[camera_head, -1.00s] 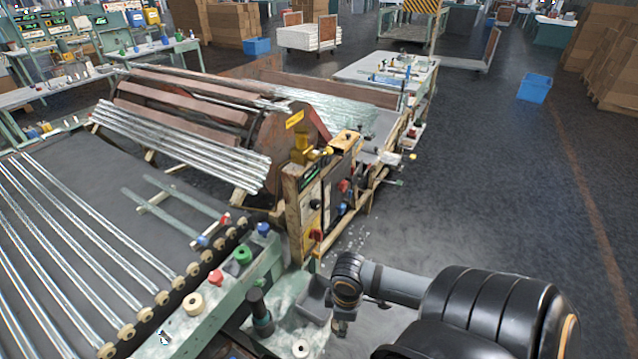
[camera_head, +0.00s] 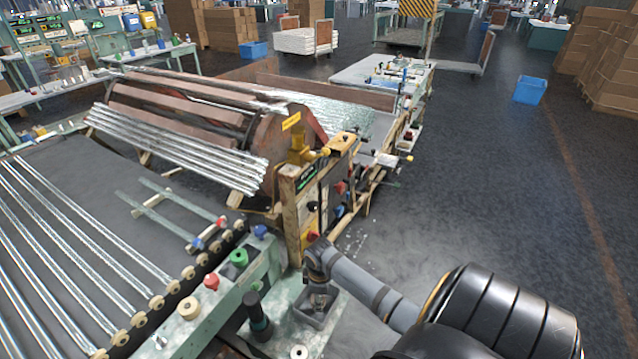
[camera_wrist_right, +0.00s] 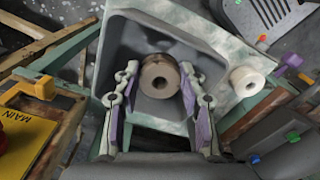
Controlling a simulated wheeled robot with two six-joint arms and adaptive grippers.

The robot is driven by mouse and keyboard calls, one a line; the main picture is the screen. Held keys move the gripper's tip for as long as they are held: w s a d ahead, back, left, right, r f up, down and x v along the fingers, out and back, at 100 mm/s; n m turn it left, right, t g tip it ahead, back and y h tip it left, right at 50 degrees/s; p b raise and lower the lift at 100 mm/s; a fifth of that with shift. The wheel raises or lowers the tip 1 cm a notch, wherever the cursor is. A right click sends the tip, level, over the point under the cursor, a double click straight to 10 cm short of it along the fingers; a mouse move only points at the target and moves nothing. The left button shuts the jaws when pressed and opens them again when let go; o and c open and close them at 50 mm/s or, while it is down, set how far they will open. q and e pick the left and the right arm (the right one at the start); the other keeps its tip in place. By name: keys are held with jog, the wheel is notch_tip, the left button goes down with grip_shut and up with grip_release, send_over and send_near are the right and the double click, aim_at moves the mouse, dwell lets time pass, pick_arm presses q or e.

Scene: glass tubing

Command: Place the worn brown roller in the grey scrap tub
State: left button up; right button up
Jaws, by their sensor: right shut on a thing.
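The worn brown roller (camera_wrist_right: 160,76) is between the fingers of my right gripper (camera_wrist_right: 158,84) in the right wrist view, its bored end facing the camera. The gripper is shut on it. Both are over the open grey scrap tub (camera_wrist_right: 119,42), inside its outline as seen from the wrist; how far the roller is above the tub floor I cannot tell. In the head view my right gripper (camera_head: 318,296) is over the tub (camera_head: 300,309) and hides part of it; the roller is not clear there. My left gripper is not in view.
A cream roller (camera_wrist_right: 247,80) stands beside the tub on the green ledge. A wooden-framed control panel (camera_head: 300,215) rises just behind the tub.

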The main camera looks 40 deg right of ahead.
jog(key=shift+w+d+f, duration=0.1)
jog(key=shift+w+f, duration=0.05)
jog(key=shift+f, duration=0.8)
jog(key=shift+w+f, duration=0.1)
jog(key=shift+f, duration=0.8)
jog(key=o, duration=1.1)
jog(key=shift+f, duration=0.1)
jog(key=shift+c, duration=0.2)
notch_tip(320, 180, up, 12)
